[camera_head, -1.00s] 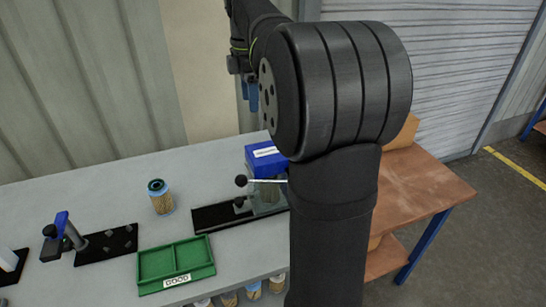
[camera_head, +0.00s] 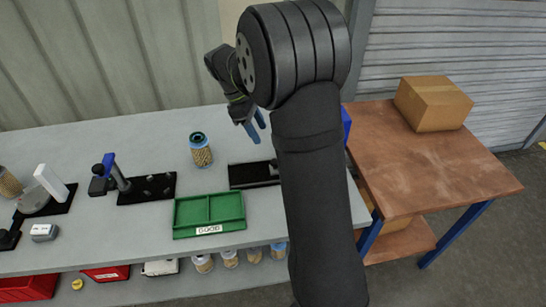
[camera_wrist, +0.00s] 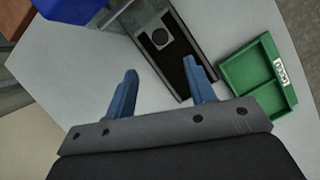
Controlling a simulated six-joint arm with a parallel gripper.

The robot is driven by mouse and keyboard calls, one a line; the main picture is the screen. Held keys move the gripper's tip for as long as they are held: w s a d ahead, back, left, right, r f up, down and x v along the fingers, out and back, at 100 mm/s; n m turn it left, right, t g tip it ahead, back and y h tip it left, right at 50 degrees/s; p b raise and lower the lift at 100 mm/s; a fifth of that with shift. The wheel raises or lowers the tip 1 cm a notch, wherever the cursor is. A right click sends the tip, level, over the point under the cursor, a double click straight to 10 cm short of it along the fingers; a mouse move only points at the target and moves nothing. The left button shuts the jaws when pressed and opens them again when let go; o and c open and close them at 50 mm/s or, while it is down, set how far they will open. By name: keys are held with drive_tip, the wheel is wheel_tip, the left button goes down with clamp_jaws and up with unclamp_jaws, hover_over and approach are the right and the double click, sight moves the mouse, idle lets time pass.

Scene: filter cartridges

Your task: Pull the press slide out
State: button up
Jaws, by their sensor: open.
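The press has a black base (camera_head: 240,175), partly hidden behind my arm in the head view. In the wrist view its dark rail (camera_wrist: 183,75) runs diagonally from the top centre, with a grey slide block (camera_wrist: 160,38) bearing a round feature near the grey press body (camera_wrist: 122,22). My gripper (camera_head: 257,132) has blue fingers and is above the bench, behind the press base in the head view. In the wrist view the fingers (camera_wrist: 160,78) are apart with nothing between them. The right fingertip overlaps the rail in the picture; contact cannot be told.
A green tray marked GOOD (camera_head: 208,229) lies in front of the press. A filter cartridge (camera_head: 201,152) stands to the left, beyond the tray. A blue box (camera_wrist: 72,8) is beside the press. A black fixture (camera_head: 146,190) sits farther left. A cardboard box (camera_head: 433,103) is on the wooden table.

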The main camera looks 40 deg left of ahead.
drive_tip(key=x, duration=1.2)
drive_tip(key=shift+d+r, duration=0.1)
drive_tip(key=shift+c, duration=0.2)
